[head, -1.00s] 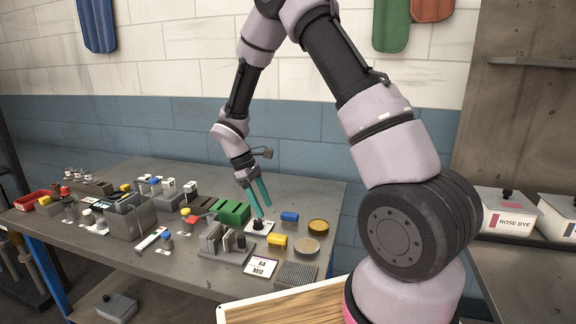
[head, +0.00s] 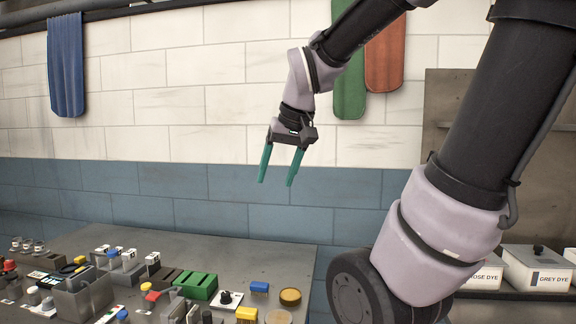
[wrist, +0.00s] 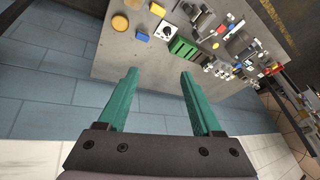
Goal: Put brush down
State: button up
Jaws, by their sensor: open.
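My gripper (head: 276,183) is open and empty, raised above the back of the table in front of the tiled wall. Its two teal fingers point down and stand apart. In the wrist view my gripper (wrist: 159,73) has nothing between its fingers. I cannot pick out a brush for certain among the small things on the table. The grey table (head: 270,252) lies below, and also shows in the wrist view (wrist: 118,62). Its front part is cut off in the head view.
On the table are a green slotted block (head: 199,286), a white square with a black knob (head: 226,298), a blue block (head: 260,286), a yellow block (head: 246,314) and an amber disc (head: 290,297). Dye boxes (head: 537,268) stand at right. The table's back strip is clear.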

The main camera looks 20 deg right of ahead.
jog(key=s, duration=0.1)
jog(key=s+r+m+t, duration=0.1)
jog(key=s, duration=0.1)
jog(key=s+r+m+t, duration=0.1)
jog(key=shift+s+d+r+y, duration=0.2)
jog(key=shift+d+y, duration=0.1)
dwell(1.0)
